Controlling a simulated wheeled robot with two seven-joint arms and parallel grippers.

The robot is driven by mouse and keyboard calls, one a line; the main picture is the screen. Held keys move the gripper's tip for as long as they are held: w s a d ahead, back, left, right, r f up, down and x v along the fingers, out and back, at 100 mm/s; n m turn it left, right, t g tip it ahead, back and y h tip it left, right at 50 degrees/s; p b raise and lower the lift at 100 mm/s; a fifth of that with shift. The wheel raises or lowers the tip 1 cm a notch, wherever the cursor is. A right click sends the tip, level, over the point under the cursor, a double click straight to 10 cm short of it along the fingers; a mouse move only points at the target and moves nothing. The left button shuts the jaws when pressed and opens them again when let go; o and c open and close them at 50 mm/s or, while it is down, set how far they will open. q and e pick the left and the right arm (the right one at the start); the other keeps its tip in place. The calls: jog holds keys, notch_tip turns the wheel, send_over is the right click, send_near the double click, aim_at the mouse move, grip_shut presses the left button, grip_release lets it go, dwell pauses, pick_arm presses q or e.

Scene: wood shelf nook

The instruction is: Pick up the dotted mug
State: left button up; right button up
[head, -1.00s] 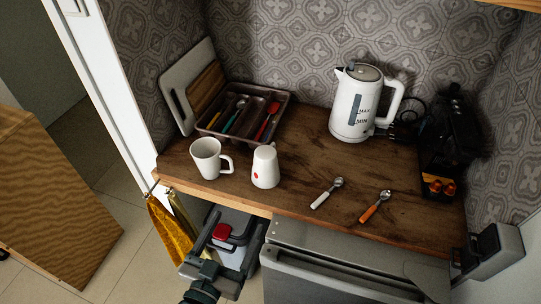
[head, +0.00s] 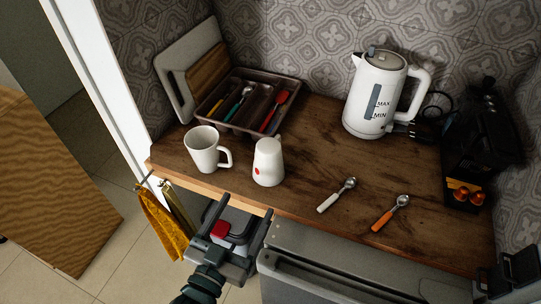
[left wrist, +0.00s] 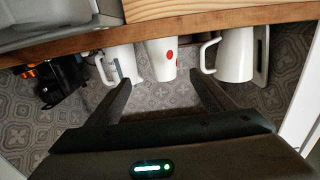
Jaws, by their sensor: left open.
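The dotted mug (head: 267,165) is white with a red dot and stands near the counter's front edge. Its top looks closed and narrower, as if upside down; its handle is mostly hidden. In the left wrist view, which looks inverted, the dotted mug (left wrist: 160,60) shows red dots between the fingers. My left gripper (head: 247,205) is open and empty, in front of the counter edge and short of the mug, not touching it; its fingers also show in the left wrist view (left wrist: 160,82). A dark shape at the head view's lower right edge may be my right gripper; its jaws are unclear.
A plain white mug (head: 202,150) stands close left of the dotted mug. Behind are a cutlery tray (head: 210,108) and boards (head: 190,72). A kettle (head: 375,95), two scoops (head: 338,195) (head: 390,213) and a black coffee machine (head: 480,150) are to the right.

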aim_at(266, 170)
pick_arm(q)
jog(key=p+x, duration=0.3)
jog(key=x, duration=0.8)
jog(key=shift+w+r, duration=0.1)
jog(key=shift+w, duration=0.15)
jog(key=shift+w+d+p, duration=0.2)
jog(key=shift+w+p, duration=0.1)
jog(key=shift+w, duration=0.1)
pick_arm(e)
jog(key=r, duration=0.1)
jog(key=s+r, duration=0.2)
jog(key=shift+d+r+g, duration=0.1)
jog(key=shift+d+g, duration=0.2)
jog(key=shift+d, duration=0.1)
